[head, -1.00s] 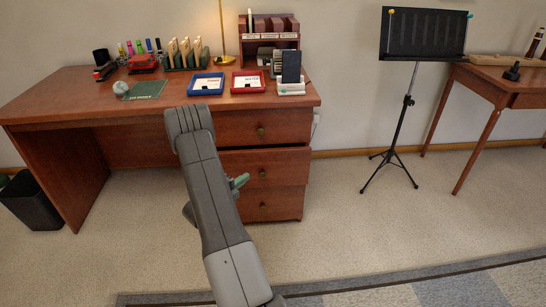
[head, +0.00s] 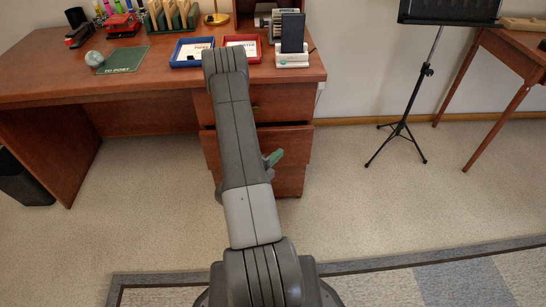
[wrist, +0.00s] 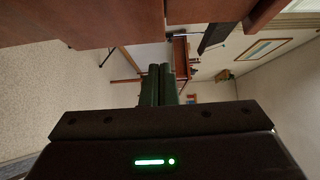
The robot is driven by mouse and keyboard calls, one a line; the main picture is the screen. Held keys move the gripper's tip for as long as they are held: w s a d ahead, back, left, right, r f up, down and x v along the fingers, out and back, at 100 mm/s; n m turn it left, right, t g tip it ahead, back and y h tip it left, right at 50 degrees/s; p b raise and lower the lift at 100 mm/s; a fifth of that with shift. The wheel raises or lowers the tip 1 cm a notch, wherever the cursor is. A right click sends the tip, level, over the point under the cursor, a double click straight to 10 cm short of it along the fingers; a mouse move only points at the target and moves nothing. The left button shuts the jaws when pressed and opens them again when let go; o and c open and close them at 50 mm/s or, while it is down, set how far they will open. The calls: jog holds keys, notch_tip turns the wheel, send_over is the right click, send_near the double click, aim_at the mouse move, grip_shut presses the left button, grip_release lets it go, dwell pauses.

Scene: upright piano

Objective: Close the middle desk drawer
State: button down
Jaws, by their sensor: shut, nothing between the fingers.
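The middle desk drawer (head: 297,143) is in the head view, in the right-hand pedestal of the reddish-brown desk. Its front stands out slightly from the drawers above and below, and my arm hides much of it. My gripper's green fingertips (head: 273,157) show just right of my arm, in front of the drawer area; whether they touch it I cannot tell. In the wrist view the two dark green fingers (wrist: 160,84) are together with nothing between them. Brown desk panels fill the top of that view, sideways; I cannot tell which drawer each belongs to.
The top drawer (head: 285,103) and the bottom drawer (head: 290,180) look shut. Trays, a phone (head: 292,33) and stationery stand on the desktop (head: 150,83). A music stand (head: 403,128) is to the right, a dark bin (head: 22,178) at left. Carpet in front is clear.

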aim_at(281, 131)
jog(key=w+d, duration=0.1)
jog(key=w, duration=0.1)
jog(key=w+d+b, duration=0.1)
jog(key=w+d, duration=0.1)
jog(key=w, duration=0.1)
jog(key=w+d, duration=0.1)
jog(key=w, duration=0.1)
jog(key=shift+w+d+b, duration=0.25)
jog(key=shift+w+b, duration=0.05)
jog(key=shift+w, duration=0.55)
jog(key=w, duration=0.4)
jog(key=shift+w+r, duration=0.2)
jog(key=shift+w, duration=0.05)
jog(key=shift+a, duration=0.1)
